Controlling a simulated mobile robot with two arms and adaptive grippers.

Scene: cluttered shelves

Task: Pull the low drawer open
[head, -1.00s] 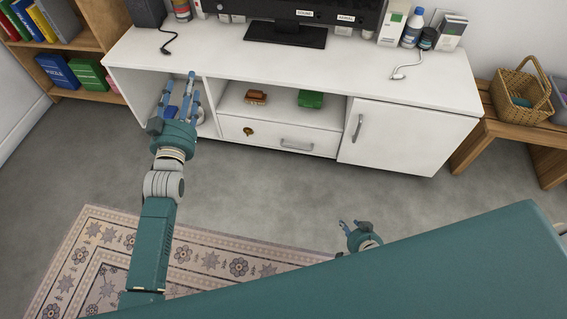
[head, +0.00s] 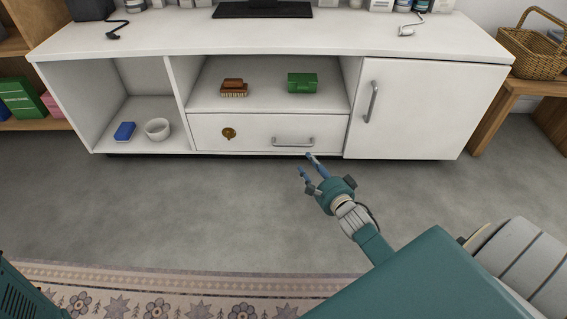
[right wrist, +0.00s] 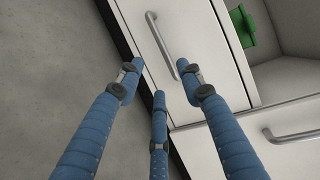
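The low drawer (head: 250,136) is the white front in the middle of the cabinet, below an open shelf. It looks shut, flush with the cabinet. Its silver bar handle (head: 293,142) is on the right half; the handle also shows in the right wrist view (right wrist: 158,38). My right gripper (head: 307,164) is just in front of and below the handle, reaching up toward it. In the right wrist view its blue fingers (right wrist: 160,78) are spread and empty, with the handle beyond them; contact cannot be told. My left gripper is out of view.
A brass round piece (head: 229,133) is on the drawer's left. A brown brush (head: 233,88) and green box (head: 302,83) sit on the shelf above. A closed door (head: 425,110) with a handle is to the right. The floor (head: 180,205) ahead is clear.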

